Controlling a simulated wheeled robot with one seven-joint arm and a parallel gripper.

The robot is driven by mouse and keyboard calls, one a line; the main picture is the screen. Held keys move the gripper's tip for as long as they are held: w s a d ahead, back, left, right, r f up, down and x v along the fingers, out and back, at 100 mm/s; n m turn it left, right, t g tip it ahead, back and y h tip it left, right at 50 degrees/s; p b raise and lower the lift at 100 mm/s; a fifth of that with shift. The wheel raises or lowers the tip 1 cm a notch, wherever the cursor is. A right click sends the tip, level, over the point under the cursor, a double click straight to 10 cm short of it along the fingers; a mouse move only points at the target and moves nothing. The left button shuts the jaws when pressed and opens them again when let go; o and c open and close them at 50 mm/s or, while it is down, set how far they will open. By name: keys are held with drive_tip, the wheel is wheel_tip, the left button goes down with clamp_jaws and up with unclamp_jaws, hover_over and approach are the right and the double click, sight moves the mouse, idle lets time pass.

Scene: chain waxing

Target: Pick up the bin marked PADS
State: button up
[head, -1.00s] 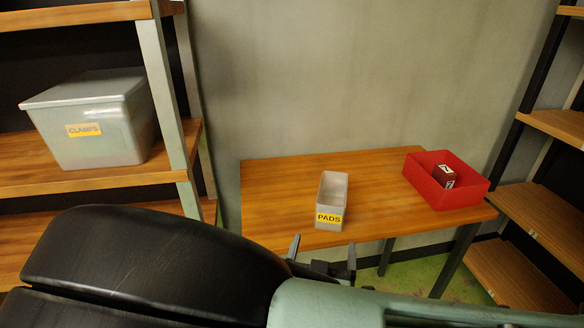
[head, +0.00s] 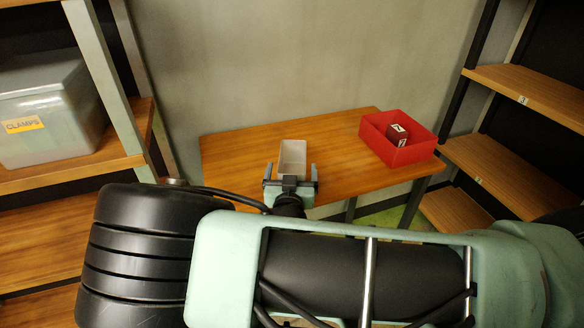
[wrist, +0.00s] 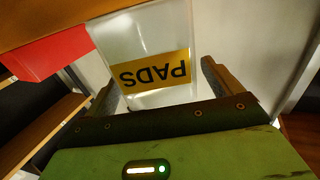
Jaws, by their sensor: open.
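The PADS bin (head: 292,157) is a small clear-grey open bin on the wooden table. Its yellow label, reading PADS upside down, shows in the wrist view (wrist: 155,75). In the head view the label is hidden behind my gripper. My gripper (head: 291,172) is open at the near end of the bin. In the wrist view its two fingers (wrist: 157,85) stand to the left and right of the bin's labelled end. I cannot tell whether either finger touches the bin.
A lidded CLAMPS bin (head: 48,108) sits on the left shelf. Shelves (head: 520,92) stand at the right. The table left of the PADS bin is clear.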

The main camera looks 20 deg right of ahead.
drive_tip(key=shift+x, duration=1.4)
drive_tip(key=c, duration=1.1)
drive_tip(key=shift+r, duration=0.15)
